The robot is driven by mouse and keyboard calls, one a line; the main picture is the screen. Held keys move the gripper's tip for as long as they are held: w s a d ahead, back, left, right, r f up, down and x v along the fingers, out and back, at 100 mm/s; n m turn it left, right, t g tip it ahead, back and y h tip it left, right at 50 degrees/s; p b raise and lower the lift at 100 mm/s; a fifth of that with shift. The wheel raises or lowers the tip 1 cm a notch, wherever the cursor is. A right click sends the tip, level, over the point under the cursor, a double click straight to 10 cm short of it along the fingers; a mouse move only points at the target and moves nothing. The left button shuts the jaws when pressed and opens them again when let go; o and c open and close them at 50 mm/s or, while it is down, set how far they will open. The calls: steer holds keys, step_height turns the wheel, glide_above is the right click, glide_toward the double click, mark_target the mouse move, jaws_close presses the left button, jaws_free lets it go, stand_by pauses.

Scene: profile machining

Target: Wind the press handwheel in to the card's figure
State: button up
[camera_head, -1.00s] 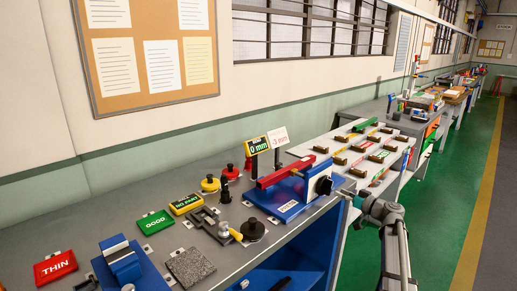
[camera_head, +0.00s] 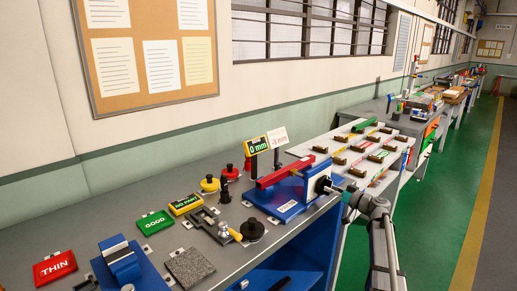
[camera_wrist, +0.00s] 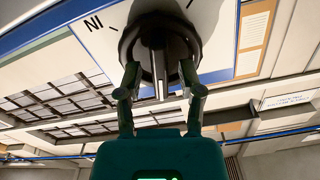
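The press (camera_head: 280,205) has a blue base and a long red bar and stands at the bench's front edge. Its dark handwheel (camera_head: 323,186) faces right. A display reading 0 mm (camera_head: 258,146) and a white card with a red minus figure in mm (camera_head: 278,137), its digit too small to be sure of, stand behind it. In the wrist view the handwheel (camera_wrist: 136,45) is straight ahead, with a bar across its middle. My gripper (camera_wrist: 160,72) is open, one finger on each side of that bar, with gaps showing. In the head view my gripper (camera_head: 347,192) is at the wheel's right.
On the bench left of the press are a yellow-black block (camera_head: 186,204), a green GOOD block (camera_head: 154,223), a red THIN block (camera_head: 55,266) and a grey plate (camera_head: 190,266). A sloped white board (camera_head: 315,146) with several small parts lies behind the press. The green floor (camera_head: 440,210) is clear.

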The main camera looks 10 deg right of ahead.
jaws_close()
steer(key=shift+m, duration=0.3)
steer(key=m, duration=0.3)
steer(key=shift+m, duration=0.4)
steer(key=shift+o, duration=1.7)
jaws_free()
steer(key=shift+d, duration=0.1)
steer(key=v, duration=0.7)
